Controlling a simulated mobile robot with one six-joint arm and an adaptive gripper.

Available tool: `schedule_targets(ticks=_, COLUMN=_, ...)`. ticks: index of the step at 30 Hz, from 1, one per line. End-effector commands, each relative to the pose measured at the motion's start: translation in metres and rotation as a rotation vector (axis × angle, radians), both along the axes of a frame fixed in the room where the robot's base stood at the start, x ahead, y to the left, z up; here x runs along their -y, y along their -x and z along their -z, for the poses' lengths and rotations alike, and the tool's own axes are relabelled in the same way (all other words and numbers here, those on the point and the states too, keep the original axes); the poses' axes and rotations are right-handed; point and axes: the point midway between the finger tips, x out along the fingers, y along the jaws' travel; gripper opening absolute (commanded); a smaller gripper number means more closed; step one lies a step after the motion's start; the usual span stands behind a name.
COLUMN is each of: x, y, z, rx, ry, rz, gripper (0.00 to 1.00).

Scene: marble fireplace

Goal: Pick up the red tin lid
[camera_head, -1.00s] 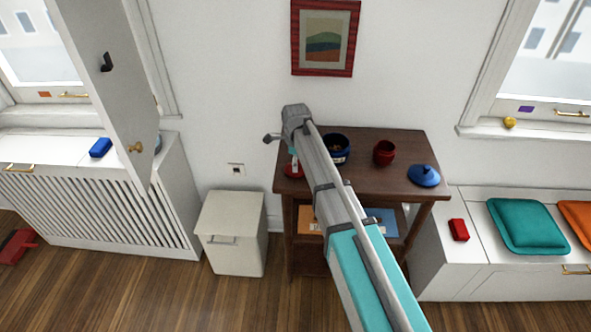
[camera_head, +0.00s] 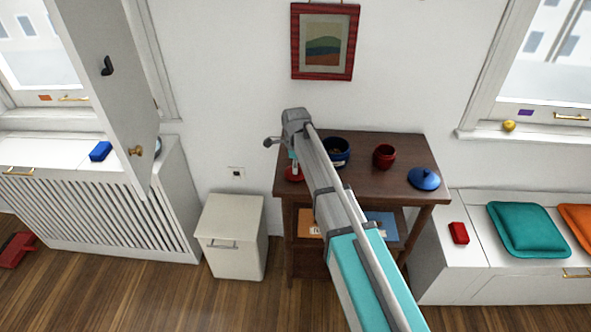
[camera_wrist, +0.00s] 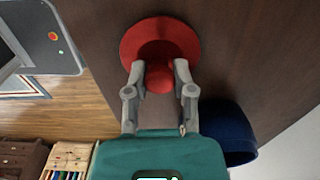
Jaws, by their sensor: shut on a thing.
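The red tin lid (camera_wrist: 160,38) is a round red disc with a knob, near the top middle of the wrist view, over the dark wooden table top. My gripper (camera_wrist: 160,76) has its two grey fingers closed on either side of the lid's knob. In the head view a small part of the red lid (camera_head: 294,174) shows at the table's left end, below my gripper (camera_head: 293,167). My arm hides part of it. I cannot tell whether the lid touches the table.
The dark wooden table (camera_head: 390,190) also holds a blue pot (camera_head: 341,156), a red cup (camera_head: 384,156) and a blue lid (camera_head: 424,179). The blue pot also shows close to my gripper's right in the wrist view (camera_wrist: 232,135). A white cabinet (camera_head: 232,240) stands left of the table.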

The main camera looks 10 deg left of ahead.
Motion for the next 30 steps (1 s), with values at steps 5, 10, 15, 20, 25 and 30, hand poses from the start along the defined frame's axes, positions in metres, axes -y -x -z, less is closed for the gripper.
schedule_targets(ticks=5, x=0.0, y=0.0, z=-0.003, rx=0.0, ry=0.0, rz=0.0, gripper=0.0)
schedule_targets(ticks=10, x=0.0, y=0.0, z=-0.01, rx=0.0, ry=0.0, rz=0.0, gripper=0.0)
schedule_targets(ticks=15, x=0.0, y=0.0, z=-0.023, rx=0.0, ry=0.0, rz=0.0, gripper=0.0)
schedule_targets(ticks=20, x=0.001, y=0.003, z=-0.039, rx=0.0, ry=0.0, rz=0.0, gripper=0.0)
schedule_targets(ticks=25, x=0.008, y=0.02, z=-0.059, rx=0.0, ry=0.0, rz=0.0, gripper=0.0)
schedule_targets(ticks=30, x=0.014, y=0.036, z=-0.08, rx=0.0, ry=0.0, rz=0.0, gripper=0.0)
